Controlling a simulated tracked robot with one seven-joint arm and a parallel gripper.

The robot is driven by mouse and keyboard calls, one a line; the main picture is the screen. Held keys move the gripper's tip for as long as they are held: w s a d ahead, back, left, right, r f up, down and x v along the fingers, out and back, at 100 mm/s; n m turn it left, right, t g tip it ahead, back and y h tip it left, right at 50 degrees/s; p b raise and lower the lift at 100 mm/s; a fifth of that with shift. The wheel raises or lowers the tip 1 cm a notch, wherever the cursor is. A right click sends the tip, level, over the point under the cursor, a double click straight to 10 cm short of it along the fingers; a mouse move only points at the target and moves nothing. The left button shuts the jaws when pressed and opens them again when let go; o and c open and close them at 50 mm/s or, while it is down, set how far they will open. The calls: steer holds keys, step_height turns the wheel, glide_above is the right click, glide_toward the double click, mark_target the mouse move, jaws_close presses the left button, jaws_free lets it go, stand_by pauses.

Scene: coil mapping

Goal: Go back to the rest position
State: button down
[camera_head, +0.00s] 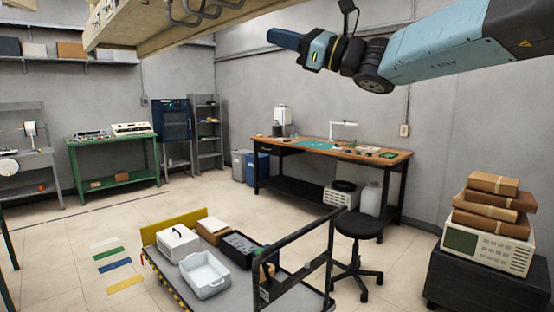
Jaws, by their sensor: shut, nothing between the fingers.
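My arm comes in from the upper right and reaches left across the top of the picture. My gripper (275,37) is at its dark blue left end, high in the air and pointing left. It is shut with nothing held. It stands in front of the back wall and looks well apart from the furniture below.
A wooden overhead structure (150,35) with metal hooks hangs at the upper left, near my gripper. Below are a flat cart (220,295) with trays, a black stool (359,226) and a workbench (385,158). Boxes (493,183) are stacked on the right. Floor is open at left.

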steer(key=s+d+f+n+h, duration=0.4)
steer(key=s+d+f+h, duration=0.1)
steer(key=f, duration=0.5)
steer(key=s+d+f+n+g+h, duration=0.1)
steer(key=s+d+f+n+h, duration=0.35)
steer(key=f, duration=0.55)
steer(key=s+d+f+n+h, duration=0.4)
steer(key=s+f+h, duration=0.15)
steer(key=f, duration=0.45)
steer(key=s+d+f+n+h, duration=0.4)
steer(key=d+f, duration=0.3)
steer(key=d, duration=0.2)
steer(key=shift+s+h, duration=0.35)
steer(key=shift+h, duration=0.45)
steer(key=shift+d, duration=0.1)
